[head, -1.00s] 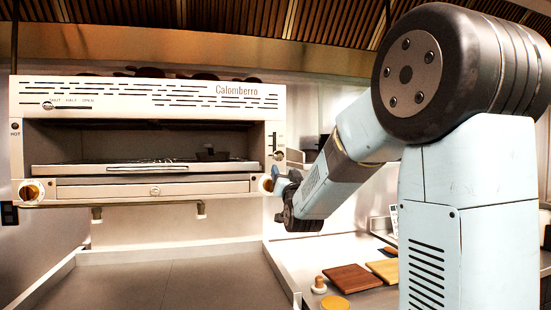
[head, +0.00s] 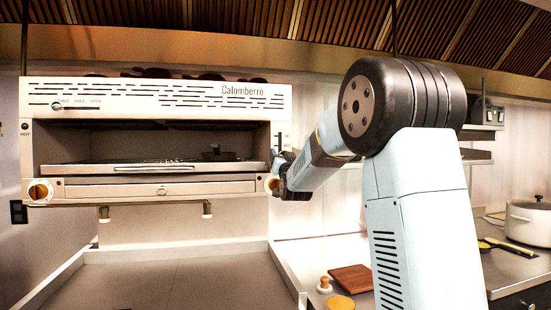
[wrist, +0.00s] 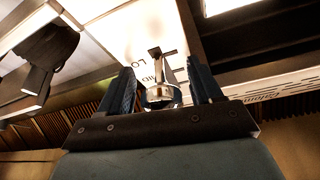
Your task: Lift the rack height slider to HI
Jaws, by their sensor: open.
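The rack height slider is on the narrow right front panel of the white Calomberro grill (head: 60,95). In the wrist view its round metal knob (wrist: 160,95) sits between the two dark fingers of my gripper (wrist: 163,82). A dark slot and the letters LO and MID show near the knob; I cannot read HI. I cannot tell whether either finger touches the knob. In the head view my gripper (head: 278,160) is at the grill's right panel and covers the knob; the upper slot (head: 280,138) shows above it. My gripper is open.
An orange dial (head: 273,183) is just below my gripper. The rack (head: 130,167) is inside the open grill. On the right counter are a wooden board (head: 352,279), a small wooden-topped item (head: 324,284) and a white pot (head: 528,222). The counter below the grill is clear.

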